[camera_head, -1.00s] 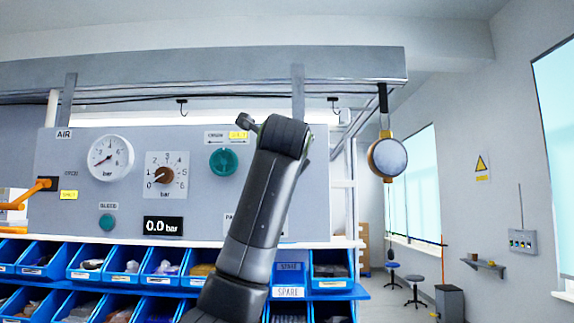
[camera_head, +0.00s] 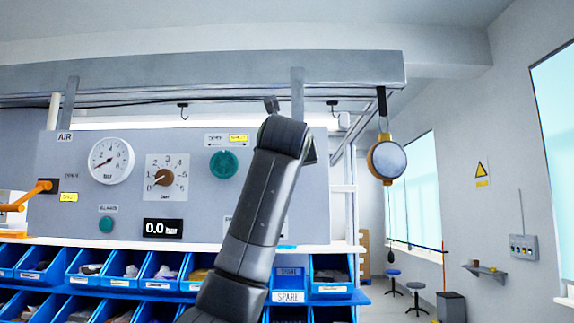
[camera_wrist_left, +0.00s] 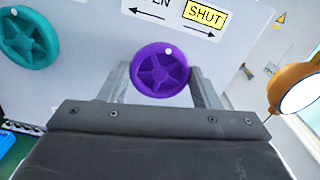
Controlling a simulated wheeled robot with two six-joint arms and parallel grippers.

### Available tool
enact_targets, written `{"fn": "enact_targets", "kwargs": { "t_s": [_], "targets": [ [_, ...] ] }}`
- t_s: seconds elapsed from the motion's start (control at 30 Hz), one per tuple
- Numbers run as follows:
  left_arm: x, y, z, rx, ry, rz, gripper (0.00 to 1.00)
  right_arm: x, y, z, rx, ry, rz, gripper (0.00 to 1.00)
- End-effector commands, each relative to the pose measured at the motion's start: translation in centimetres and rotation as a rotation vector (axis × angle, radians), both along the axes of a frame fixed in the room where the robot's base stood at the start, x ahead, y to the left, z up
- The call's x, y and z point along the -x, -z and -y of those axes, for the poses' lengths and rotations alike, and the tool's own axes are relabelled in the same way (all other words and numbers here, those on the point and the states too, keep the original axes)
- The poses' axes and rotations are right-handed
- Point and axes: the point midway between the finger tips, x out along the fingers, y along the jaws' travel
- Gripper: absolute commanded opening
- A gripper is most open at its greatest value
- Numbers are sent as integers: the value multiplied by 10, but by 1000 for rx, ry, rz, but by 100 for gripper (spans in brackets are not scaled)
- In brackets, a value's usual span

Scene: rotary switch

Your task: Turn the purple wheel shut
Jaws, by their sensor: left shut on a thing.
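The purple wheel (camera_wrist_left: 160,70) is mounted on the grey panel in the left wrist view. A white dot sits near its rim, at the upper right. Above it is a label with part of the word OPEN and an arrow pointing left, and a yellow SHUT plate (camera_wrist_left: 205,15) with an arrow pointing right. My left gripper (camera_wrist_left: 158,74) is shut on the wheel, one finger at each side. In the head view my left arm (camera_head: 262,205) hides the wheel and the fingers. My right gripper is in neither view.
A teal wheel (camera_wrist_left: 29,38) is left of the purple one; it also shows in the head view (camera_head: 223,164). A gauge (camera_head: 111,161), a dial knob (camera_head: 165,177) and a 0.0 bar display (camera_head: 163,228) share the panel. A round orange-rimmed thing (camera_head: 386,159) hangs right. Blue bins (camera_head: 86,266) line the shelf below.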

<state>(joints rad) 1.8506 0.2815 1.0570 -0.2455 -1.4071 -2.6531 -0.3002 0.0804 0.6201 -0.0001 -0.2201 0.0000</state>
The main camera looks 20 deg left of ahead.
Motion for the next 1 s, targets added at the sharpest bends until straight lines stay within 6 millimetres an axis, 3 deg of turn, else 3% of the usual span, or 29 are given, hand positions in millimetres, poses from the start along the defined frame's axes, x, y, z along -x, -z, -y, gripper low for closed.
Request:
{"fn": "enact_targets", "kwargs": {
  "t_s": [0.5,0.53,0.67,1.0],
  "targets": [
    [-2,6,1,-17,0,-20,34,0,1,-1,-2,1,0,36],
    [-2,6,0,-17,0,-20,60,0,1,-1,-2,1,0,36],
    [-2,4,0,-17,0,-17,77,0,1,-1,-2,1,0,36],
    [1,2,1,-17,0,-9,79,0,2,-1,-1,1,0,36]
  ]
}}
